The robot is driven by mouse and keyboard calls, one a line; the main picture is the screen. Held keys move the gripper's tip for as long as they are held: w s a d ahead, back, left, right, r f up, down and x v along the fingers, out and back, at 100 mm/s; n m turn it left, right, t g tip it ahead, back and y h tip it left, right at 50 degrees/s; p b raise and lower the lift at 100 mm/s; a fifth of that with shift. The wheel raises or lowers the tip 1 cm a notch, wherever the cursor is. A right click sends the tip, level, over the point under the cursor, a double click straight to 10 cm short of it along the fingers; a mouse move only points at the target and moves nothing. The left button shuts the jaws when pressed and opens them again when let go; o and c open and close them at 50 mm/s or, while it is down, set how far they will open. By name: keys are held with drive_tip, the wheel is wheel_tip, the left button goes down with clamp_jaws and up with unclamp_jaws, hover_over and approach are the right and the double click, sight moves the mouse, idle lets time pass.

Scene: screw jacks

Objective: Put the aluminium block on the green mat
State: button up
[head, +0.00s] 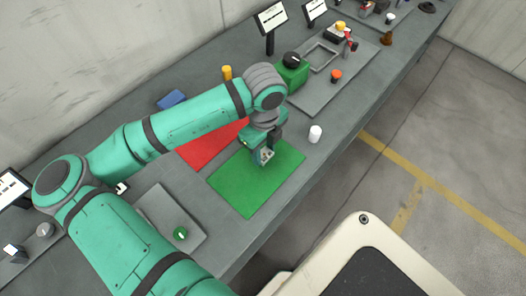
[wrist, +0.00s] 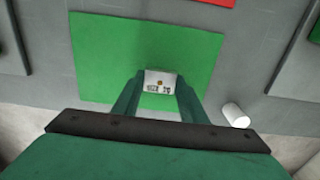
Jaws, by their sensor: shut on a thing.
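The green mat (head: 252,184) lies flat on the grey bench, and it fills the upper middle of the wrist view (wrist: 115,45). My gripper (head: 264,156) is over the mat in the head view. In the wrist view my gripper (wrist: 158,88) is shut on the aluminium block (wrist: 160,79), a small pale block with markings on its face. The block is over the mat's area near one edge. I cannot tell whether its underside touches the mat.
A red mat (head: 208,148) lies beside the green one. A white cylinder (head: 315,133) stands near the bench edge, right of the mat. A green box with a black knob (head: 291,69), a yellow cylinder (head: 227,73) and a blue block (head: 171,99) are further back.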

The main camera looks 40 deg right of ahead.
drive_tip(key=shift+w+a+f, duration=0.15)
drive_tip(key=shift+f, duration=0.9)
drive_tip(key=shift+s+f, duration=0.15)
drive_tip(key=shift+s, duration=0.2)
drive_tip(key=shift+f, duration=0.15)
drive_tip(key=o, duration=1.2)
